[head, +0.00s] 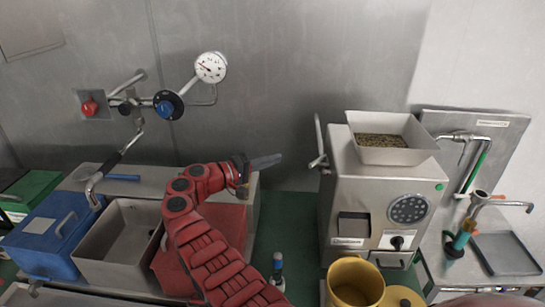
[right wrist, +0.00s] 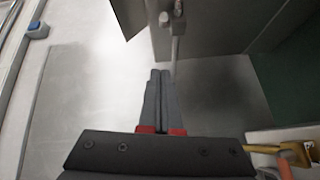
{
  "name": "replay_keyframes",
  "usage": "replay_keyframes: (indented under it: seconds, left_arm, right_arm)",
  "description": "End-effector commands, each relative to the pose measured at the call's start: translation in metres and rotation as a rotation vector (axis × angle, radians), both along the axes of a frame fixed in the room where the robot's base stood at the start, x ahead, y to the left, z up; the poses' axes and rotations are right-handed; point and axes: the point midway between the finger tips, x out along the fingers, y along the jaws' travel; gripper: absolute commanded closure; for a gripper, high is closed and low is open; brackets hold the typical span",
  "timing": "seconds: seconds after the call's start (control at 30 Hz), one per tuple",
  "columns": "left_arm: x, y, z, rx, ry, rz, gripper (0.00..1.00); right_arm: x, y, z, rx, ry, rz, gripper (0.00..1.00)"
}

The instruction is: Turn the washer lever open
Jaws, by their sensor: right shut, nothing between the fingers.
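A thin upright metal lever (head: 319,140) is on the left side of the steel grinder machine (head: 345,185). A grey lever with a rounded end also shows ahead of the fingertips in the right wrist view (right wrist: 176,30). Nothing shown labels either as the washer lever. My right gripper (head: 278,158) is shut and empty, pointing right towards the machine's left side, with a gap between its tips and the lever in the head view. Its closed fingers (right wrist: 160,72) also show in the right wrist view. My left gripper is not in view.
A white hopper of beans (head: 388,155) tops the machine. A yellow mug (head: 340,295) and a small bottle (head: 278,272) stand in front. Wall pipes with a gauge (head: 210,67) are at left, above a blue box (head: 45,230). A tap (head: 465,138) is at right.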

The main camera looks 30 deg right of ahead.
Motion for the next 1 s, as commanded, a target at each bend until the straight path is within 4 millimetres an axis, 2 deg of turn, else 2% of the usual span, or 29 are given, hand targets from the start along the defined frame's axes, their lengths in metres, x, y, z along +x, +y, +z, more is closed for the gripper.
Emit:
replay_keyframes:
  seconds: [0.03, 0.2, 0.37, 0.73, 1.0]
  left_arm:
    - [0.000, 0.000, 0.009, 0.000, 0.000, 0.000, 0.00]
    - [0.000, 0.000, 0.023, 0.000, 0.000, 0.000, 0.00]
    - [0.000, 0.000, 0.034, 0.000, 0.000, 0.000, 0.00]
    - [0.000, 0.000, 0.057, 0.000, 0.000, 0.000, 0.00]
    - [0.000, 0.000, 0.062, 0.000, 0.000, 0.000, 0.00]
  right_arm:
    - [0.000, -0.012, 0.004, 0.000, 0.002, -0.004, 1.00]
    - [0.003, -0.046, 0.002, -0.001, 0.003, -0.003, 1.00]
    - [0.006, -0.073, 0.000, 0.000, 0.001, 0.000, 1.00]
    - [-0.021, -0.079, -0.006, -0.001, 0.002, 0.001, 1.00]
    - [-0.030, -0.082, -0.010, 0.000, 0.000, 0.002, 1.00]
